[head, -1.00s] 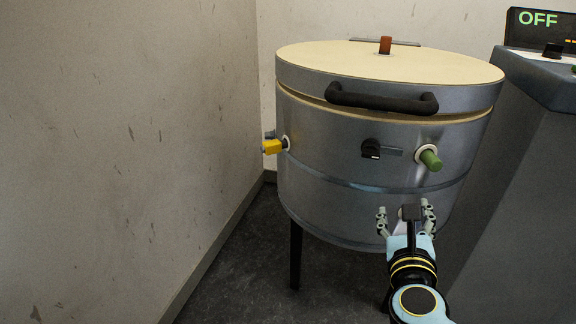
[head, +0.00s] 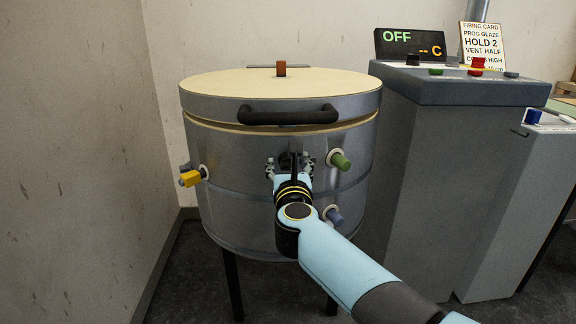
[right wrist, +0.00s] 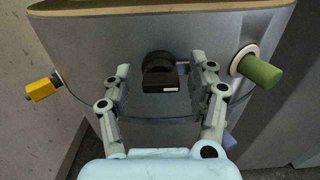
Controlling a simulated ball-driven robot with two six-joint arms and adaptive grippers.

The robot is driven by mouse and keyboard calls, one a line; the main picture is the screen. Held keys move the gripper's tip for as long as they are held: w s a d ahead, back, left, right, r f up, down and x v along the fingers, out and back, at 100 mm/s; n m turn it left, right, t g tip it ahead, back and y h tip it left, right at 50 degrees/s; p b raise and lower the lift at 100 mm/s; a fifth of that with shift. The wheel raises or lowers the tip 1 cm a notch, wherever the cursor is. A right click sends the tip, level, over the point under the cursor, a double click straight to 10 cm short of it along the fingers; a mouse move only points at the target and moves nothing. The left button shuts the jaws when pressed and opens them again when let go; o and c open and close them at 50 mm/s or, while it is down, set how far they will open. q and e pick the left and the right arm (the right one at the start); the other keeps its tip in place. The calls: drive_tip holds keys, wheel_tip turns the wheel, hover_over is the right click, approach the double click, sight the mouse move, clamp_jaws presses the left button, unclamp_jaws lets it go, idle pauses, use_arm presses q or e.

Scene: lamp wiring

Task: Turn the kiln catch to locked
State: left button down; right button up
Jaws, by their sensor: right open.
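The kiln catch (right wrist: 159,76) is a black knob on the kiln's front wall, with a small white mark on its lower right edge. In the head view it is largely hidden behind my right gripper (head: 290,166). The gripper is open in front of it. In the right wrist view its fingers stand on either side of the catch, with visible gaps. The kiln (head: 228,165) is a grey metal drum. Its cream-topped lid (head: 225,88) is down, with a thin gap at the front. My left gripper is out of view.
A green plug (head: 341,161) sticks out right of the catch, a blue one (head: 334,217) below it and a yellow one (head: 189,178) at the left. A black handle (head: 287,115) is above. The control cabinet (head: 425,180) stands at right; its display (head: 410,44) reads OFF.

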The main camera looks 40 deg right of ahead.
drive_tip(key=shift+w+d, duration=0.2)
drive_tip(key=shift+w, duration=0.1)
drive_tip(key=c, duration=1.1)
